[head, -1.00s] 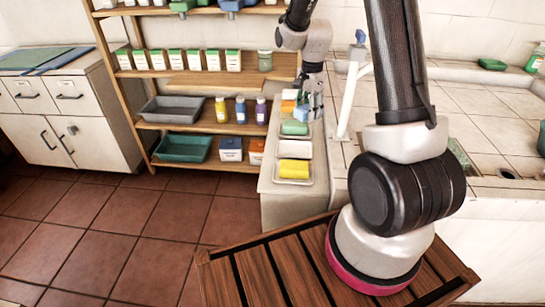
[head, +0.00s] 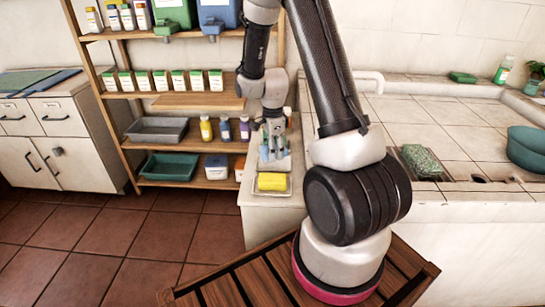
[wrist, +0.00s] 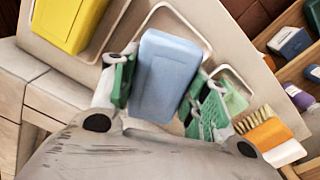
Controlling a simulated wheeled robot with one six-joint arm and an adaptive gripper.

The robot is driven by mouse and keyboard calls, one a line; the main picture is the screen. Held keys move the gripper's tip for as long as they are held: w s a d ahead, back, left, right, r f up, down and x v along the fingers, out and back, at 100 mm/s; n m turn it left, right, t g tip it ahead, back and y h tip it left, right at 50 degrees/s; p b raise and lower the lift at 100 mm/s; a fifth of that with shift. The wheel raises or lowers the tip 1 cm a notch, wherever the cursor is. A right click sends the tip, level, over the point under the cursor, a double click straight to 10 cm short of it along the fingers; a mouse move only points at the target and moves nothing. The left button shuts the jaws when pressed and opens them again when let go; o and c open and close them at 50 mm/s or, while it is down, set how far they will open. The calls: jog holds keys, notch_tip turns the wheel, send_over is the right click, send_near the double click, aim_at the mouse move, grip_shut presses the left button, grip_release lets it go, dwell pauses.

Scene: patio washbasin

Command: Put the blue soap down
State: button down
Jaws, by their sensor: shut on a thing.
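The blue soap (wrist: 166,75) is a light-blue block in the wrist view. My gripper (wrist: 165,95) is shut on it, with a green-padded finger on each side. The soap is over the middle white dish (wrist: 192,20), which is partly hidden behind it. I cannot tell whether the soap touches the dish. In the head view my gripper (head: 272,150) points down over the ledge, just behind the yellow block.
A yellow block (head: 271,182) lies in the front dish on the ledge (head: 268,225). A green block (wrist: 235,98) and an orange brush (wrist: 266,133) are on the other side of the soap. A shelf with bottles (head: 206,128) stands close by.

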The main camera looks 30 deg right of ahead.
jog(key=shift+f, duration=1.3)
jog(key=shift+f, duration=0.15)
jog(key=c, duration=0.7)
grip_release()
jog(key=shift+c, duration=0.2)
